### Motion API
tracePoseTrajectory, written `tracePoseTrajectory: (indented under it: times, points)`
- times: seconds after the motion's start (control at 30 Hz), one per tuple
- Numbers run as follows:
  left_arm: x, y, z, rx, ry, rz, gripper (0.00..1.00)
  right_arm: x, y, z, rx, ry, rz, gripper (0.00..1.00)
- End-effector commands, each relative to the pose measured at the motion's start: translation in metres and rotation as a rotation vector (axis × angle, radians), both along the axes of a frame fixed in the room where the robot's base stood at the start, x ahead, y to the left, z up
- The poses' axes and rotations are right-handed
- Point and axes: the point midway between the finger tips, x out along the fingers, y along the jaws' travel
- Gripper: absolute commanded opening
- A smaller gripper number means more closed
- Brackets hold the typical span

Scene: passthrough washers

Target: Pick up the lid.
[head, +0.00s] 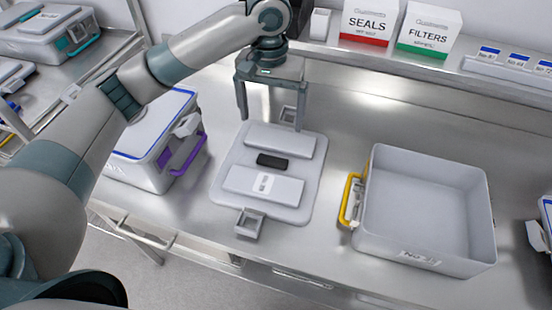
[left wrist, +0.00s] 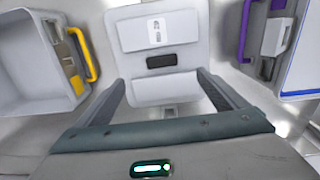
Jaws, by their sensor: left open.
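The lid (head: 228,190) is a light grey rounded plate with two raised panels, a dark handle piece (head: 271,161) in its middle and a latch loop at each end. It lies flat on the steel counter in the head view. It also shows in the left wrist view (left wrist: 193,55). My left gripper (head: 271,122) is open and empty, pointing down above the lid's far end. In the left wrist view its two fingers (left wrist: 168,82) spread to either side of the lid's near end. I cannot see contact with the lid. My right gripper is not in view.
An open grey bin (head: 425,205) with a yellow handle stands right of the lid. A closed case (head: 150,140) with a purple handle stands left of it. Boxes marked SEALS (head: 368,22) and FILTERS (head: 428,28) sit on the back shelf. Bare counter separates lid and bin.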

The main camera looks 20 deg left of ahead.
Motion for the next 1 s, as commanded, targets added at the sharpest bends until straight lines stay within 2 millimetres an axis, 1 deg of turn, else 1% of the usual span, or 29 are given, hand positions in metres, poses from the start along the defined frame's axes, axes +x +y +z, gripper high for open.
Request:
tracePoseTrajectory:
  times: [0.1, 0.4, 0.57, 0.67, 0.77, 1.0]
  points:
    - [0.001, 0.002, 0.002, 0.006, 0.002, 0.007, 0.92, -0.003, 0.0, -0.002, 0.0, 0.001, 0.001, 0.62]
    - [0.001, 0.002, 0.002, 0.005, 0.002, 0.007, 0.92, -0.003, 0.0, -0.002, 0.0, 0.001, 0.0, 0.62]
    - [0.0, 0.002, -0.005, 0.004, 0.003, 0.007, 0.92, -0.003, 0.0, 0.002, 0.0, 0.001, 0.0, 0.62]
    - [0.0, 0.002, -0.016, 0.005, 0.005, 0.007, 0.92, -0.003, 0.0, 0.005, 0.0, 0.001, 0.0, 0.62]
    - [-0.001, 0.002, -0.032, 0.005, 0.006, 0.007, 0.92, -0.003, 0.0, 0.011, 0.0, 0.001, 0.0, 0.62]
    - [-0.001, 0.002, -0.075, 0.007, 0.005, 0.007, 0.92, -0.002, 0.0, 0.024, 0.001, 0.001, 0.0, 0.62]
